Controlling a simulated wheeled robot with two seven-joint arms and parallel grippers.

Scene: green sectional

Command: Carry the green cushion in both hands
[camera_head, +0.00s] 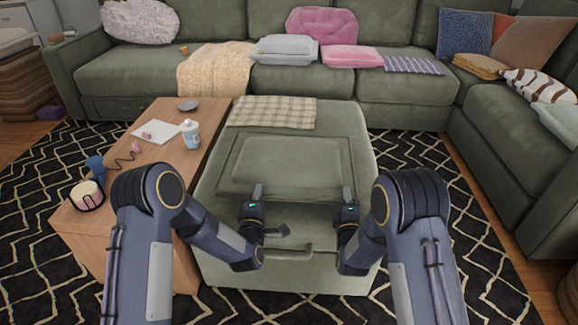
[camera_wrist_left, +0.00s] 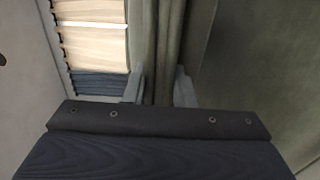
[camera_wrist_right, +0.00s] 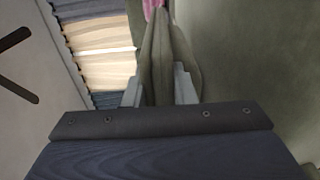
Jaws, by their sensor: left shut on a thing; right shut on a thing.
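The green cushion (camera_head: 285,162) is a flat, squarish pad over the green ottoman (camera_head: 300,275), close in colour to it. My left gripper (camera_head: 258,191) is at the left part of its near edge and my right gripper (camera_head: 347,194) at the right part. Both are shut on it. In the left wrist view a strip of the cushion's green fabric (camera_wrist_left: 160,50) runs between the fingers; the right wrist view shows the same fabric (camera_wrist_right: 158,60). I cannot tell how far the cushion is from the ottoman.
A wooden table (camera_head: 213,125) with a white bottle (camera_head: 191,134) and other small items stands to the left. A checked cloth (camera_head: 272,112) lies at the ottoman's far end. The green sectional (camera_head: 400,88) closes off the back and right. Patterned rug (camera_head: 425,155) shows right of the ottoman.

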